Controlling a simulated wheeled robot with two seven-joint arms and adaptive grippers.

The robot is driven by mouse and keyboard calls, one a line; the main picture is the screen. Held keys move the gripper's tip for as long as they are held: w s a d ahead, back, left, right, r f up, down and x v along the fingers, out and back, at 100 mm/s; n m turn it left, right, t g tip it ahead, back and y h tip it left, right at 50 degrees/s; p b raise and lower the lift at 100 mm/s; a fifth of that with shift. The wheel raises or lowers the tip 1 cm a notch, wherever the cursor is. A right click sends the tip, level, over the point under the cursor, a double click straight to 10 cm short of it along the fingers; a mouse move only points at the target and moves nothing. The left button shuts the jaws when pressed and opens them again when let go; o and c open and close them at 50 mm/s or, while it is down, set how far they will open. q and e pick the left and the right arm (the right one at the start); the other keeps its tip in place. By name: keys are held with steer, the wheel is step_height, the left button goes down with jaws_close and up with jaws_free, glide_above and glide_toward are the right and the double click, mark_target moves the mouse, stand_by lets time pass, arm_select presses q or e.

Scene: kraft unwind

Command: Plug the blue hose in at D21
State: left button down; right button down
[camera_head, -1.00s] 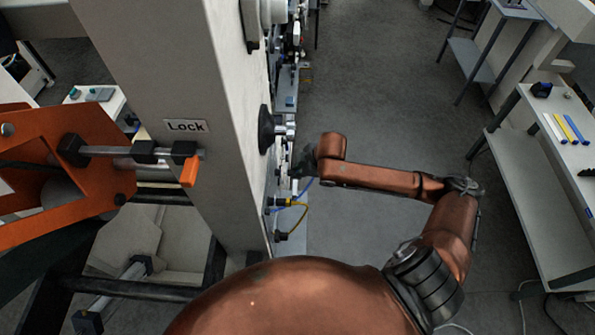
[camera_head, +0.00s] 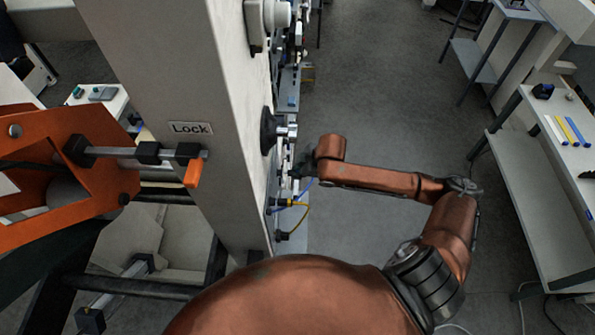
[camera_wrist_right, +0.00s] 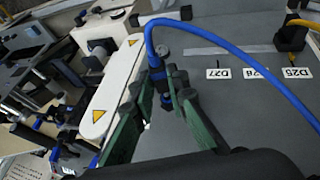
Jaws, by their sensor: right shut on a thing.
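The blue hose (camera_wrist_right: 235,50) arches across the right wrist view, and its dark end fitting (camera_wrist_right: 157,70) is between the green fingers of my right gripper (camera_wrist_right: 160,90). The gripper is shut on that end, close to the grey panel (camera_wrist_right: 240,95). In the head view my right gripper (camera_head: 308,164) is beside the machine's right face, small and partly hidden by its own arm. A short piece of the blue hose (camera_head: 304,188) shows below it. Panel labels D27 (camera_wrist_right: 218,73) and D25 (camera_wrist_right: 297,72) are readable; I see no D21 label. My left gripper is not in view.
A yellow hose (camera_head: 305,215) loops from the panel below the blue one; its yellow fitting (camera_wrist_right: 292,35) shows near D25. A black knob (camera_head: 267,130) sticks out above. The pale column (camera_head: 185,70) stands left. Open floor (camera_head: 390,110) lies right, then a bench (camera_head: 535,190).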

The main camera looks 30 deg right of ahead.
steer(key=shift+w+a+p, duration=0.4)
steer(key=shift+a+p, duration=0.25)
steer(key=shift+p, duration=0.85)
stand_by(1.5)
steer(key=c, duration=1.8)
jaws_free()
steer(key=shift+r, duration=0.1)
steer(key=v, duration=1.1)
steer(key=shift+s+d+r, duration=0.1)
steer(key=shift+s+r, duration=0.1)
steer(key=shift+r, duration=0.15)
